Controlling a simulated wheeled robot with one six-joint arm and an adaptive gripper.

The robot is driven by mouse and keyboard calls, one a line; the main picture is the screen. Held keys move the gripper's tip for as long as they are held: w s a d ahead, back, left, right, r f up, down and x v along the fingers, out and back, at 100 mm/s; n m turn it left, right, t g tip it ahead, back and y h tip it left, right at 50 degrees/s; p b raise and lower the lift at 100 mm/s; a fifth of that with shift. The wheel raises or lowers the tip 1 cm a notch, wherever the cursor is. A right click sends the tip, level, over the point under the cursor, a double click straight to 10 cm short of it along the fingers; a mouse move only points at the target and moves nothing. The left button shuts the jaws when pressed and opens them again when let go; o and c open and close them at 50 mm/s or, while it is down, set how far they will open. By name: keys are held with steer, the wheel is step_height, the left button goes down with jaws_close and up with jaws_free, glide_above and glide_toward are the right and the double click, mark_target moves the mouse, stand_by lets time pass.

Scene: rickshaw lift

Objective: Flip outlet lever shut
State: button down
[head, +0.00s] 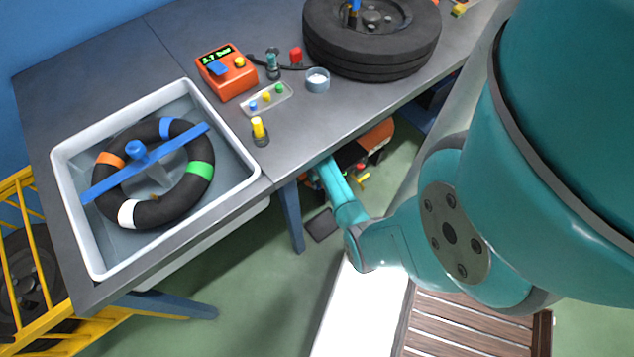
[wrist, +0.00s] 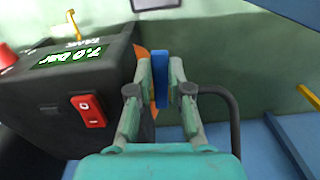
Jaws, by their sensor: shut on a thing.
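A blue upright piece (wrist: 161,84), which looks like the outlet lever, stands between my gripper's fingers in the wrist view. My gripper (wrist: 160,68) is shut on it, with one grey-green finger at each side. An orange part shows just left of the fingers. Left of that is the dark compressor body (wrist: 60,125) with a green readout of about 7.0 bar and a red switch (wrist: 88,111). In the head view the orange and black compressor (head: 372,142) sits under the table, and my arm reaches down to it. The fingertips and lever are hidden there.
The grey table (head: 300,135) overhangs the compressor. On it are a water tub (head: 67,185) with an inner tube, an orange gauge box (head: 229,75), a small tray (head: 283,101) and a wheel (head: 372,65). A dark hose (wrist: 233,115) runs right of my fingers in the wrist view.

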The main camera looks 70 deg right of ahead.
steer(key=shift+s+d+n, duration=0.15)
steer(key=shift+d+n, duration=0.05)
steer(key=shift+n, duration=0.4)
steer(key=c, duration=1.1)
jaws_free()
steer(key=shift+r, duration=4)
